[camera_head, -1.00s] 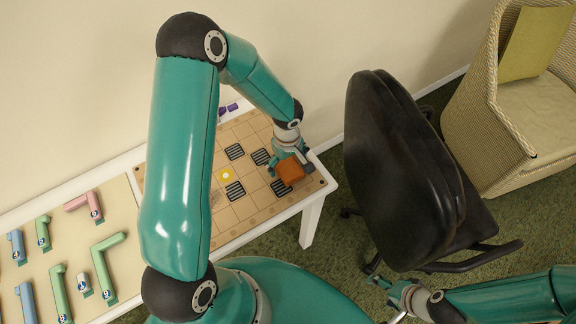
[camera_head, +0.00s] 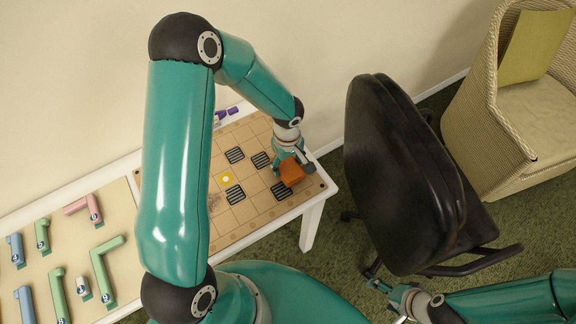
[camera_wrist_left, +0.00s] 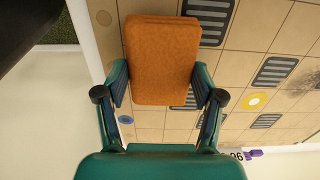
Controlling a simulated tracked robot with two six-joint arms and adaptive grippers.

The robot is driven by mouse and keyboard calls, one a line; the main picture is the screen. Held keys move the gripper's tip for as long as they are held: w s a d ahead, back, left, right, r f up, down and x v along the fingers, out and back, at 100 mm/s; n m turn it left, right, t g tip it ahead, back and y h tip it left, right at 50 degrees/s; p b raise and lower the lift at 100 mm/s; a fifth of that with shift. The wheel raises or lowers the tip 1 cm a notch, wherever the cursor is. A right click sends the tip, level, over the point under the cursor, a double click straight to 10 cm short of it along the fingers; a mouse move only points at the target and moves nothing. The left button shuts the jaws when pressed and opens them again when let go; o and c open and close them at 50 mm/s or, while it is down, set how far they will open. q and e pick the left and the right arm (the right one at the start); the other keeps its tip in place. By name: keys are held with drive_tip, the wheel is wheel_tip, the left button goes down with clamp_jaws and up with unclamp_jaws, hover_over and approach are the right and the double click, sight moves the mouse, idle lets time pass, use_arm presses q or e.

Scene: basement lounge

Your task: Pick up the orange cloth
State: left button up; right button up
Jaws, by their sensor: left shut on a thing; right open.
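The orange cloth (camera_head: 291,172) is a folded, block-like pad at the right end of the board on the white table. My left gripper (camera_head: 291,160) is over it and shut on it. In the left wrist view the cloth (camera_wrist_left: 162,60) sits between the two fingers of my left gripper (camera_wrist_left: 160,90), one at each side. I cannot tell whether the cloth is clear of the board. My right gripper (camera_head: 394,296) is open and empty at the lower right, over the carpet and away from the table.
Colored pipe-like pieces (camera_head: 103,268) lie on the table's left part. A black office chair (camera_head: 400,175) stands right of the table, with a wicker armchair (camera_head: 500,125) behind. Purple pieces (camera_head: 232,110) lie at the back.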

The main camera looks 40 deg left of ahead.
sight(288, 166)
use_arm(q)
wheel_tip(288, 166, up, 18)
drive_tip(key=b, duration=0.1)
drive_tip(key=shift+r, duration=0.25)
